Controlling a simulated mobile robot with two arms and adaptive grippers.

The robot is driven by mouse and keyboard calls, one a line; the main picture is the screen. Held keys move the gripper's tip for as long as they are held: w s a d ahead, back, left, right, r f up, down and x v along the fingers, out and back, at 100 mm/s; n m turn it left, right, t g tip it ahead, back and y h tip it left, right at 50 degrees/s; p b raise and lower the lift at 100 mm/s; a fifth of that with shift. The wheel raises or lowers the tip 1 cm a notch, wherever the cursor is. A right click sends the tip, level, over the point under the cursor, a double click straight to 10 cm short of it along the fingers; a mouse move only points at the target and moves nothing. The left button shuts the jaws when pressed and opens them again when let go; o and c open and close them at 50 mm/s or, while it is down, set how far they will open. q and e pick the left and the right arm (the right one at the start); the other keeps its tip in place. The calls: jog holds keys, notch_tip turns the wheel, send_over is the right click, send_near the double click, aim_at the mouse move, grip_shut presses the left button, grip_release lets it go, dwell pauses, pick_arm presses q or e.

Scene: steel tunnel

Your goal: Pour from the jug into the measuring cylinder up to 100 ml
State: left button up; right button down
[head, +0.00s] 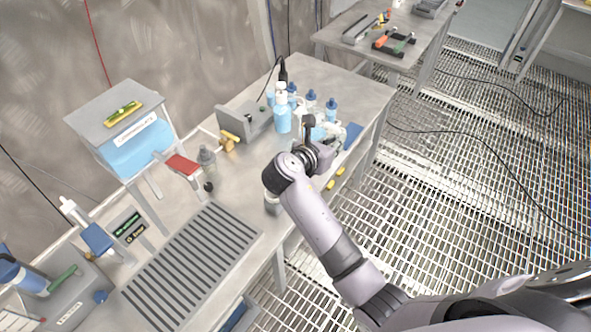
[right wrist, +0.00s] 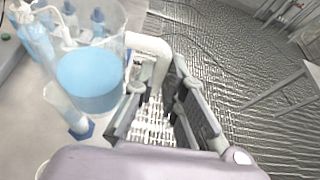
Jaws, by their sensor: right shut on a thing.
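My right gripper (head: 310,152) is over the right part of the bench. In the right wrist view it (right wrist: 165,112) is shut on the white handle of the clear jug (right wrist: 90,80), which holds light-blue liquid. In the head view the jug (head: 320,133) is largely hidden behind the gripper. The measuring cylinder (right wrist: 66,107), clear with a blue foot, shows in the right wrist view beside the jug, below it in the picture. I cannot make out its scale or any liquid level. In the head view I cannot pick it out. My left gripper is not in view.
Blue-filled bottles (head: 283,115) stand behind the jug. A slatted grey mat (head: 190,265) covers the near bench. Open grating floor lies to the right.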

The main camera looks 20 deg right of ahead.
jog(key=shift+w+f, duration=0.1)
jog(key=shift+f, duration=0.2)
jog(key=shift+r, duration=0.1)
jog(key=shift+r+p, duration=0.9)
jog(key=shift+r, duration=0.5)
jog(key=shift+a+f, duration=0.1)
